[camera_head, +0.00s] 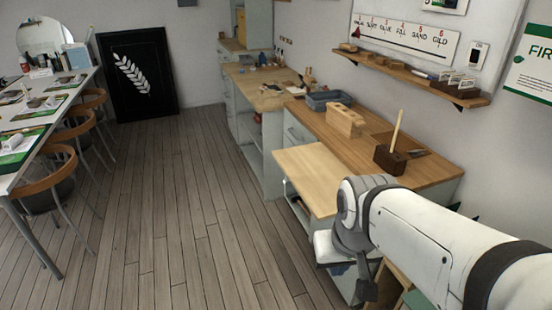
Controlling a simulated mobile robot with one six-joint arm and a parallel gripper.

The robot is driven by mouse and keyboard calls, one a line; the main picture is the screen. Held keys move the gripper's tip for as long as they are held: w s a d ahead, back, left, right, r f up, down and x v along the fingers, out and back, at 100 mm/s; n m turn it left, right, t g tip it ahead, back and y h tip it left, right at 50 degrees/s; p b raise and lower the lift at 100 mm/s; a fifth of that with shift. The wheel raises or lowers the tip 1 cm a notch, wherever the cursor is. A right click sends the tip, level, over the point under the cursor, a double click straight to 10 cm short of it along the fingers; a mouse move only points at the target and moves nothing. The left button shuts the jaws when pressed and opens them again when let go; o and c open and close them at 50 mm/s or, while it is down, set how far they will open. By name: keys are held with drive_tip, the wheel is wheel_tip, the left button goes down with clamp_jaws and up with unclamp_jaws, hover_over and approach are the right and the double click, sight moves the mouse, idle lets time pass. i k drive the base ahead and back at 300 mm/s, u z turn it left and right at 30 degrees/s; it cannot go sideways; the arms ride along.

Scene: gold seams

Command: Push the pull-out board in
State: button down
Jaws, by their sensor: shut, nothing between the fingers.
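The pull-out board (310,174) is a pale wooden panel. It sticks out from the cabinet front under the wooden worktop, over the floor. My arm reaches in from the lower right, and its wrist overlaps the board's near right corner in the picture. My gripper (366,290) hangs below the wrist, pointing down, lower in the picture than the board. It is shut and empty. I cannot tell whether any part of my arm touches the board. The board's near right part is hidden behind my arm.
The worktop (436,174) carries a wooden block rack (345,120), a blue-grey tray (328,99) and a dark block with a stick (390,158). A shelf (415,76) hangs above. Chairs (52,179) and a long table stand left. The plank floor (175,225) between is clear.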

sight(316, 174)
drive_tip(key=u, duration=0.25)
drive_tip(key=i, duration=1.15)
drive_tip(key=u, duration=0.7)
